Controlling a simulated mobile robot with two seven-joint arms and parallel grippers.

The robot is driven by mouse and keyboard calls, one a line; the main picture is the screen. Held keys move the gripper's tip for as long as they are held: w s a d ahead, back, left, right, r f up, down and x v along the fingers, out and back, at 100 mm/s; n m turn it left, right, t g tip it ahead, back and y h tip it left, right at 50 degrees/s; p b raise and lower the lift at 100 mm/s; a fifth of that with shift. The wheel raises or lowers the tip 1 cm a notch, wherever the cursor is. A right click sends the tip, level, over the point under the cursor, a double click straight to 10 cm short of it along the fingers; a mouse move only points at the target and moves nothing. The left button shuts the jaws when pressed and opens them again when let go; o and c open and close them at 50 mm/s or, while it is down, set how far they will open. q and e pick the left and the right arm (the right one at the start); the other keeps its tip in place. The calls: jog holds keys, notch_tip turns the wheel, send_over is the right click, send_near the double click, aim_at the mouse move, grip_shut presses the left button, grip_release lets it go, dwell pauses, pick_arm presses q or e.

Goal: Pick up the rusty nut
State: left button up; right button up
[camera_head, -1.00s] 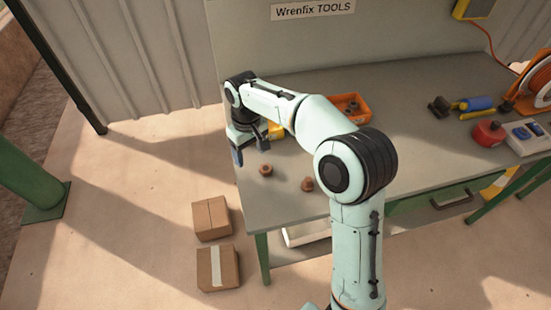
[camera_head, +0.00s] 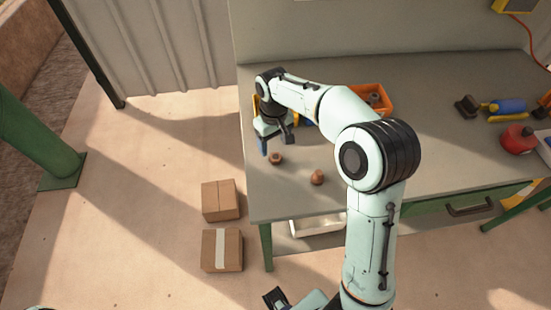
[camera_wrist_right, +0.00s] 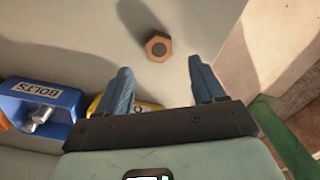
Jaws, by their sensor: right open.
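A rusty brown nut (camera_head: 276,158) lies on the grey bench top near its left edge. In the right wrist view a six-sided rusty nut (camera_wrist_right: 158,46) with a dark centre lies flat, ahead of the fingertips and roughly midway between them. A second rusty brown piece (camera_head: 317,177) stands to the right, nearer the front edge. My right gripper (camera_head: 275,143) is open and empty, with its blue fingers (camera_wrist_right: 157,80) just short of the nut. A dark part at the bottom of the head view may be my left gripper; its jaws cannot be made out.
The bench (camera_head: 415,170) has an orange bin (camera_head: 375,97) behind my right arm. A blue bin labelled BOLTS (camera_wrist_right: 40,108) and a yellow bin (camera_wrist_right: 140,106) sit beside the right gripper. Two cardboard boxes (camera_head: 221,250) stand on the floor. Tools lie at the right.

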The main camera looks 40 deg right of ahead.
aim_at(274, 155)
notch_tip(274, 155, down, 5)
jog(key=c, duration=1.2)
jog(key=shift+r, duration=0.15)
